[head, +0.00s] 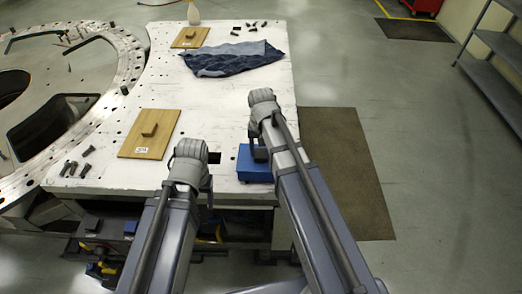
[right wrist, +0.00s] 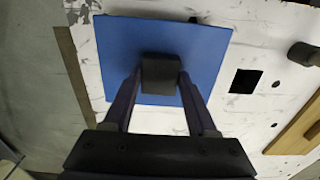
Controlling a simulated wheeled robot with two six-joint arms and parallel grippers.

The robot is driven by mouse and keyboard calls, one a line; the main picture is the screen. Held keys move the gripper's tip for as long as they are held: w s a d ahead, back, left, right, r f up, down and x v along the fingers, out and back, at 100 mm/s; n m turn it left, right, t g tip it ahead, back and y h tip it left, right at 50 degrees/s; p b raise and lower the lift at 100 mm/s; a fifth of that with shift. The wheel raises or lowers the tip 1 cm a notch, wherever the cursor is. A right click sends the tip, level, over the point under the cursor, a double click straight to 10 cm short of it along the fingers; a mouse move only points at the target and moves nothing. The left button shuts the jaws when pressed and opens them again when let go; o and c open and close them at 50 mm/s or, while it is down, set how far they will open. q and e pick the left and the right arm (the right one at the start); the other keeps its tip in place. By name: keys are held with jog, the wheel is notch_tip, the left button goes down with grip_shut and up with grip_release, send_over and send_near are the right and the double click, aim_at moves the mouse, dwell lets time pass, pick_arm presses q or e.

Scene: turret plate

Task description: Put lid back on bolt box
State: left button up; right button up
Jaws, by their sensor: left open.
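A blue square lid (head: 252,172) with a dark knob lies at the near right corner of the white table. It fills the upper middle of the right wrist view (right wrist: 210,45). The frames do not show clearly whether a box is under it. My right gripper (right wrist: 162,78) has its fingers against both sides of the dark knob (right wrist: 162,75). In the head view the right arm covers part of the lid. My left gripper (head: 208,190) is open and empty at the table's near edge, left of the lid; its wrist hides part of it.
Two wooden boards with blocks, one near (head: 135,148) and one far (head: 187,42), lie on the white table (head: 160,85). A dark blue cloth (head: 232,60) lies towards the back. Loose bolts lie at the near left (head: 77,165) and far right (head: 255,26). A square hole (right wrist: 245,81) is beside the lid.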

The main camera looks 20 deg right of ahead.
jog(key=o, duration=0.5)
notch_tip(320, 180, up, 8)
jog(key=p, duration=0.8)
jog(key=shift+s+a+f+b, duration=0.2)
jog(key=shift+f+b, duration=0.15)
jog(key=shift+f, duration=0.05)
jog(key=s+a+f+n+h+b, duration=0.1)
jog(key=s+a+f+n+b, duration=0.6)
jog(key=s+a+f+b, duration=0.3)
jog(key=s+f+b, duration=0.2)
jog(key=s+b, duration=0.1)
jog(key=s, duration=0.1)
jog(key=shift+f, duration=0.35)
